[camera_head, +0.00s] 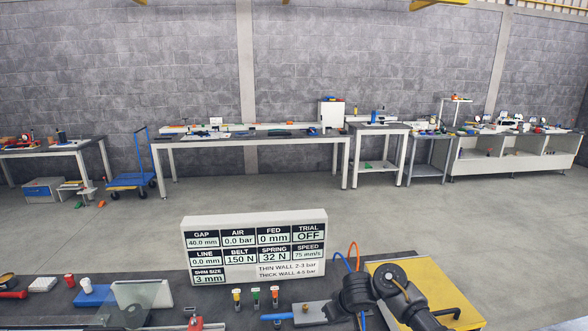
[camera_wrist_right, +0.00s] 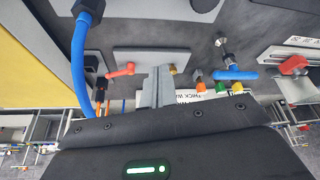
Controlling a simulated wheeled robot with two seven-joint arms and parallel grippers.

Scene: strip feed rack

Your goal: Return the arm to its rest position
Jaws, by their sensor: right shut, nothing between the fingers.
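My right arm (camera_head: 400,295) comes in from the lower right in the head view, in front of the yellow panel (camera_head: 440,290). Its fingers are hard to make out there. In the right wrist view my right gripper (camera_wrist_right: 158,86) has its two grey fingers together, with nothing held. The fingers point over the grey bench, and a red lever (camera_wrist_right: 121,70) shows beside them. My left arm and gripper are not in view.
A display board (camera_head: 254,247) stands on the bench behind small coloured valves (camera_head: 256,297). A blue hose (camera_wrist_right: 79,55) runs close to the right gripper. Open floor (camera_head: 120,225) separates this bench from the far tables.

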